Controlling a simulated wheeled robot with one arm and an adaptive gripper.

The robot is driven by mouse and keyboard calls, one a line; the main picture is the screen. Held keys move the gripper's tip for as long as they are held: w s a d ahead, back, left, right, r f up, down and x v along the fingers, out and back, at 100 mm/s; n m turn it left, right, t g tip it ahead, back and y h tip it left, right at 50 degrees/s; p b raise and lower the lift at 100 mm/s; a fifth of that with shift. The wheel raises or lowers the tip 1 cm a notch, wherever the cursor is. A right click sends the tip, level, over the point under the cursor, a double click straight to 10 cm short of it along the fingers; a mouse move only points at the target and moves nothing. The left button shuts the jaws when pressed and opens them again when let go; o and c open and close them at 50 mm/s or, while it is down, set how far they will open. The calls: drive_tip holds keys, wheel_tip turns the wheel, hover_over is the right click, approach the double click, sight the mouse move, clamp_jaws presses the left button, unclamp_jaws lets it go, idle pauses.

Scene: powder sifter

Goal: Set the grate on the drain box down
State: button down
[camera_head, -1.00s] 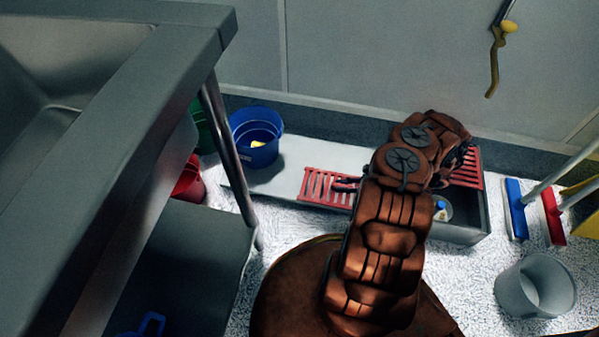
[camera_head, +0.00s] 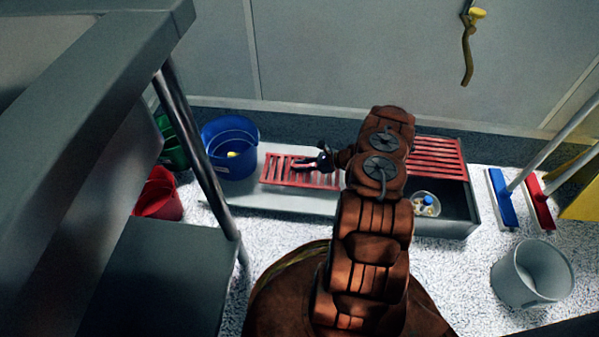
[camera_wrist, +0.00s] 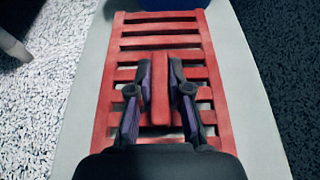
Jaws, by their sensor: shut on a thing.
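A red slatted grate (camera_head: 275,170) is over the flat grey top at the left part of the drain box (camera_head: 235,197). My gripper (camera_head: 322,160) is at the grate's right part in the head view, shut on its middle bar. In the wrist view the two fingers of my gripper (camera_wrist: 160,75) stand on either side of that bar, and the grate (camera_wrist: 160,28) spans most of the grey top. I cannot tell whether the grate touches the top. A second red grate (camera_head: 436,155) lies at the back of the box's open right part.
A metal bowl (camera_head: 424,205) with small items sits in the open part. A blue bucket (camera_head: 230,148) stands at the box's left end, a red bucket (camera_head: 158,195) further left. A blue brush (camera_head: 502,198), a red brush (camera_head: 537,202) and a grey bucket (camera_head: 532,275) stand right.

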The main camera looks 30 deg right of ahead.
drive_tip(key=shift+w+f, duration=0.1)
drive_tip(key=shift+w, duration=0.45)
drive_tip(key=shift+f+b, duration=1.1)
drive_tip(key=shift+f, duration=0.55)
drive_tip(key=shift+f, duration=0.15)
drive_tip(key=c, duration=1.1)
unclamp_jaws()
